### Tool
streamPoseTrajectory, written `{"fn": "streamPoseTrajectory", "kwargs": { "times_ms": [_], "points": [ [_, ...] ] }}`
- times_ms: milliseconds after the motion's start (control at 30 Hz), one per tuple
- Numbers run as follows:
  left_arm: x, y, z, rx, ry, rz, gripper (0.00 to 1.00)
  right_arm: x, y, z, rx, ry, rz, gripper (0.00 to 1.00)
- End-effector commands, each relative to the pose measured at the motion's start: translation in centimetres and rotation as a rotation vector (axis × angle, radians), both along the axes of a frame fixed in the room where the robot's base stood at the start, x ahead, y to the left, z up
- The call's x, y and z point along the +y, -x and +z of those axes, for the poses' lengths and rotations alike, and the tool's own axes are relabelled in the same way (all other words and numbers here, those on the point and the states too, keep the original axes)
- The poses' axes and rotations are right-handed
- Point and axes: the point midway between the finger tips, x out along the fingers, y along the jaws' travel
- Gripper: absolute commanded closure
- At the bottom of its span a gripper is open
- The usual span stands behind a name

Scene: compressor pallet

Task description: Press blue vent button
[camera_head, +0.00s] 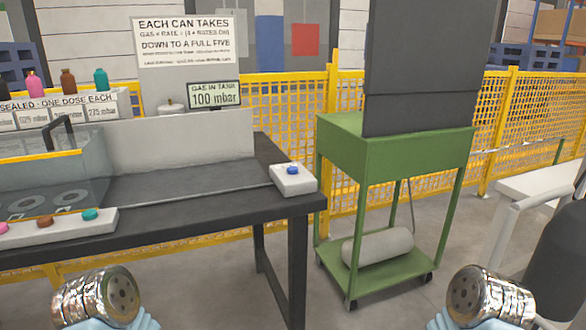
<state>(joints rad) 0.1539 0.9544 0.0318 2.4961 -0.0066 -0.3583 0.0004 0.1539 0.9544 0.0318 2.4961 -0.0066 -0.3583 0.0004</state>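The blue vent button (293,170) sits on top of a small white box (293,182) at the right end of the dark table (200,231). Nothing touches the button, and its top is unobstructed. A shiny metal part of my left arm shows at the bottom left, and a matching part of my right arm at the bottom right. Both are well below and apart from the button. No gripper fingers show in this view.
Pink, brown and teal buttons sit on a white strip (62,229) at the table's left. A sign (214,95) reads "GAS IN TANK 100 mbar". A green cart (392,150) with a grey cylinder (377,246) stands right of the table. Yellow fencing (285,104) runs behind.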

Motion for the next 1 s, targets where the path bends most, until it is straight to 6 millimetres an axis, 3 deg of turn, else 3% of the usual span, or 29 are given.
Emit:
{"fn": "streamPoseTrajectory", "kwargs": {
  "times_ms": [67, 567, 1000],
  "points": [
    [0.00, 0.00, 0.00, 0.000, 0.000, 0.000, 0.21, 0.00, 0.00, 0.00, 0.000, 0.000, 0.000, 1.00],
    [0.00, 0.00, 0.00, 0.000, 0.000, 0.000, 0.98, 0.00, 0.00, 0.00, 0.000, 0.000, 0.000, 1.00],
    [0.00, 0.00, 0.00, 0.000, 0.000, 0.000, 1.00, 0.00, 0.00, 0.00, 0.000, 0.000, 0.000, 1.00]
  ]
}}
